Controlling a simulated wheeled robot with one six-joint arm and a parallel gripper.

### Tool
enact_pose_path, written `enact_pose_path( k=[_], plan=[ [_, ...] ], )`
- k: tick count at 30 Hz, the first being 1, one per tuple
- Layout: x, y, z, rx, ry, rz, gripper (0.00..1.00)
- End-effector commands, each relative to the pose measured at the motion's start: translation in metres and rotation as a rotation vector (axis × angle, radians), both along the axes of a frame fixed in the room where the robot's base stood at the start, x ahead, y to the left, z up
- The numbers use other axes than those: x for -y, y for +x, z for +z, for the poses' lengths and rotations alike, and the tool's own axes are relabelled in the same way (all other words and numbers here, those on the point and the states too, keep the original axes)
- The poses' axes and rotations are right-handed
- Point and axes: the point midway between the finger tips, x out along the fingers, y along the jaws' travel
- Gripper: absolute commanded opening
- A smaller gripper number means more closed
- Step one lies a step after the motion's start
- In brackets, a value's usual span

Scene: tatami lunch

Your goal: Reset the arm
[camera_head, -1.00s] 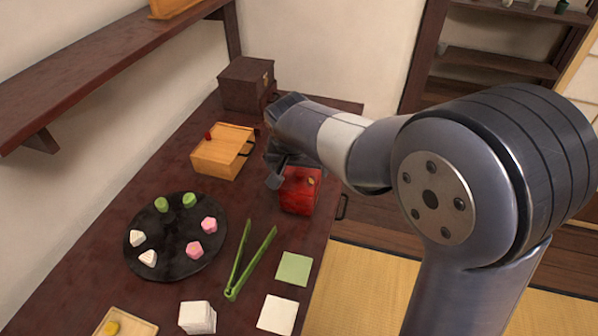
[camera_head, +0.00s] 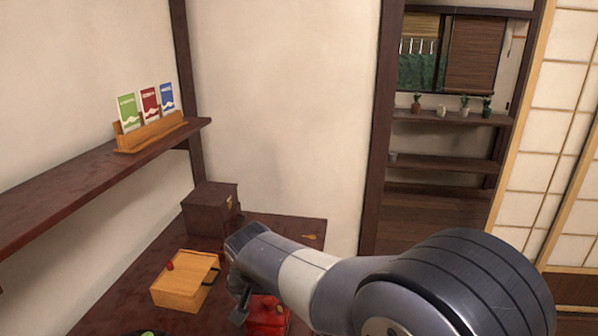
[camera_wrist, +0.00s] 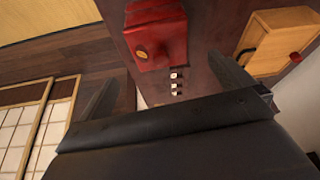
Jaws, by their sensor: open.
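My gripper (camera_head: 240,298) is open and empty, with its two fingers spread in the wrist view (camera_wrist: 163,72). My arm reaches in from the lower right of the head view over the dark red table (camera_head: 128,262). The gripper is close to a red box (camera_head: 268,318) at the bottom edge of the head view. In the wrist view this red box (camera_wrist: 155,32) lies beyond the gap between the fingers. I cannot tell whether a finger touches it. Part of the box is hidden by my arm.
A light wooden box (camera_head: 183,283) with a small red piece on top stands left of my gripper. A dark brown chest (camera_head: 208,212) stands behind it. A wall shelf (camera_head: 75,187) with a card stand (camera_head: 152,133) runs along the left. A small golden item (camera_head: 310,237) lies at the table's back.

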Motion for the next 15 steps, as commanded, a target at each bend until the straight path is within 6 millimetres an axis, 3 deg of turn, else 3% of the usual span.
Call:
enact_pose_path(
  k=[3, 9, 12, 15],
  plan=[
    [0.000, 0.009, -0.025, -0.005, -0.003, -0.001, 1.00],
    [0.000, 0.022, -0.056, -0.003, -0.002, -0.002, 1.00],
    [0.000, 0.027, -0.064, -0.001, 0.000, 0.000, 1.00],
    [0.000, 0.026, -0.055, 0.000, 0.001, 0.000, 1.00]
  ],
)
